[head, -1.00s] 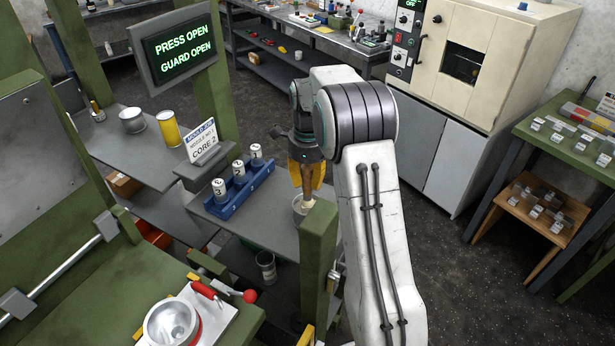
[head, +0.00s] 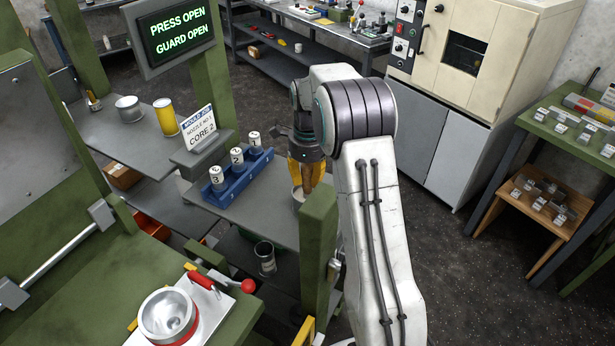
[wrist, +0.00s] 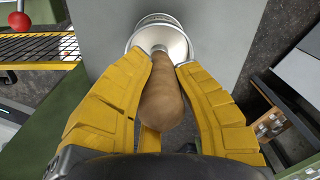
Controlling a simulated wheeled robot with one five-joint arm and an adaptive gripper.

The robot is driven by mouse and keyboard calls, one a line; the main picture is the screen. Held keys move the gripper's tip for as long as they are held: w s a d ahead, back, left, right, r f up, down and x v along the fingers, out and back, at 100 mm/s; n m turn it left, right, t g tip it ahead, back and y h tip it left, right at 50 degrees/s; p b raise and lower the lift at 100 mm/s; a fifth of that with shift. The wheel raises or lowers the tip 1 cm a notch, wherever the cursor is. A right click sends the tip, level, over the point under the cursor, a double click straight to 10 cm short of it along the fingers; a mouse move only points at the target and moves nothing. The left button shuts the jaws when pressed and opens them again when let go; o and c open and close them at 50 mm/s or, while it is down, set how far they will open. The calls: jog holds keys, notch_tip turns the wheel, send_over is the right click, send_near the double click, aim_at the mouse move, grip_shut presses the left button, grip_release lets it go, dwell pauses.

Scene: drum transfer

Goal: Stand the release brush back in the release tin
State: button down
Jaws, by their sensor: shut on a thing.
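My gripper (head: 308,180) points down over the front right of the grey shelf and is shut on the release brush. In the wrist view its yellow fingers (wrist: 160,80) stand on both sides of the brush's brown wooden handle (wrist: 160,98). The brush's lower end reaches into the mouth of the release tin, a round metal tin (wrist: 143,38). The bristles are hidden, so I cannot tell whether they touch the bottom. In the head view only the tin's left side (head: 297,199) shows, behind the green post and under my fingers.
A blue rack (head: 240,178) with numbered white cylinders stands left of the tin on the shelf. A green post (head: 319,240) rises close in front of the tin. A "CORE 2" sign (head: 201,125), a yellow can (head: 166,117) and a metal pot (head: 129,109) stand farther left.

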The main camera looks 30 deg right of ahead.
jog(key=c, duration=1)
grip_release()
notch_tip(320, 180, up, 12)
jog(key=shift+s, duration=0.15)
dwell(0.4)
